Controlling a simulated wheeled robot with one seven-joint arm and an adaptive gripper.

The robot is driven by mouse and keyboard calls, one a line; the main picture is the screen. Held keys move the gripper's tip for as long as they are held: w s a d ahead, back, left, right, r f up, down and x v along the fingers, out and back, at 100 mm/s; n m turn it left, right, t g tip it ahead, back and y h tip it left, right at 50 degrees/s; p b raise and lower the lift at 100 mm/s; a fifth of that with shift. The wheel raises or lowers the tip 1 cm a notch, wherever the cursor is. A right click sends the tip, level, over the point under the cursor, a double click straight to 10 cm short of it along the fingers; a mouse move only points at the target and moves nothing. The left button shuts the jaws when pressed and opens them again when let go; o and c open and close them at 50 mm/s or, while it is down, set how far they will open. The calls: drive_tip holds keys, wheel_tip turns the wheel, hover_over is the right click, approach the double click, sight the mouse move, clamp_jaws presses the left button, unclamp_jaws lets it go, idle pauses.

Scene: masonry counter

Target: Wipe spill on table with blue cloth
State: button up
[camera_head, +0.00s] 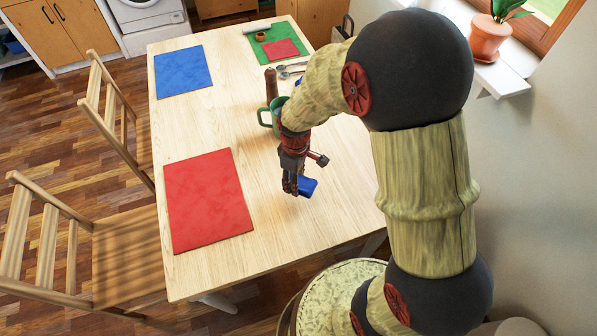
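My gripper (294,188) points down over the right half of the wooden table (255,270). A small blue cloth (308,187) shows right at its fingertips, on their right side. The fingers hide part of the cloth, and I cannot tell whether they are shut on it or only beside it. I cannot tell whether the cloth touches the tabletop. No spill can be made out on the visible tabletop; my arm and gripper cover part of it.
A green mug (267,117) and a brown wooden handle or bottle (271,85) stand behind my gripper. A red mat (207,199) and a blue mat (183,70) lie at left. A green mat (268,52), a small red mat (281,48) and cutlery (291,70) lie at the far end. Chairs (128,255) flank the left edge.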

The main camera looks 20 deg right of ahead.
drive_tip(key=shift+r+p, duration=1.1)
drive_tip(key=shift+r, duration=0.6)
